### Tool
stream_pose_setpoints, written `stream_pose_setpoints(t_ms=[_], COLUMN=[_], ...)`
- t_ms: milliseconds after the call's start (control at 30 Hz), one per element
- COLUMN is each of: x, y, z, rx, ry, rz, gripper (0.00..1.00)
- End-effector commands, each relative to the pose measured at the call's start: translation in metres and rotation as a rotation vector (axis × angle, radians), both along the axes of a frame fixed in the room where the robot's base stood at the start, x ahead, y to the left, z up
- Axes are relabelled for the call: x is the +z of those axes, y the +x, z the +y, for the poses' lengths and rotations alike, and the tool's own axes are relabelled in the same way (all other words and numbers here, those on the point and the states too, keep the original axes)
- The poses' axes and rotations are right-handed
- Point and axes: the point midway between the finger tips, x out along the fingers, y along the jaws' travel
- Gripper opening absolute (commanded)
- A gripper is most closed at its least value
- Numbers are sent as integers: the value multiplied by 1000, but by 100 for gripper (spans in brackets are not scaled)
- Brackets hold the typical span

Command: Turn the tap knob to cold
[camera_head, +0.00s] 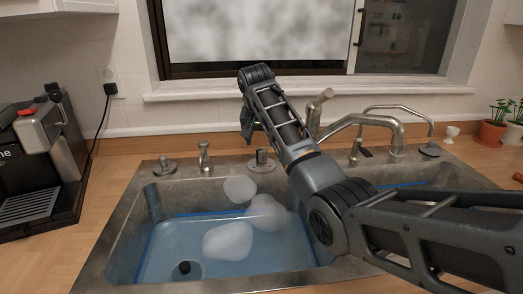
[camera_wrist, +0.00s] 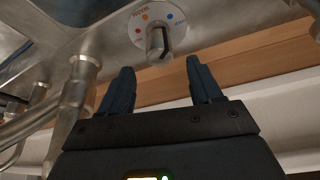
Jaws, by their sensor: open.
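The tap knob (camera_wrist: 158,42) is a small metal handle on a round pale dial plate (camera_wrist: 141,22) with orange, red and blue dots. A dark mark shows on the knob's side; I cannot tell which dot it points to. My gripper (camera_wrist: 162,72) is open, with its two dark fingers pointing toward the knob. The knob lies between and just beyond the fingertips, and nothing is held. In the head view my gripper (camera_head: 247,126) is partly hidden by my arm, above a round-based knob (camera_head: 262,160) on the sink's back rim.
A curved metal faucet (camera_head: 360,121) stands right of my gripper, with an upright metal spout (camera_head: 318,108) close to the arm. Another knob (camera_head: 165,166) and a small tap (camera_head: 204,155) stand left. The sink (camera_head: 190,235) holds blue water and pale round objects. A coffee machine (camera_head: 45,150) stands far left.

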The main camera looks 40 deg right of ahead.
Motion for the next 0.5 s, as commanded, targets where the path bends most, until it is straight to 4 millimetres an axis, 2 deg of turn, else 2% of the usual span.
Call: stream_pose_setpoints(t_ms=[300,500], x=[-45,-59], y=[11,15], z=[-14,-18], rx=[-3,-1], ry=[2,2], rz=[3,2], gripper=[64,64])
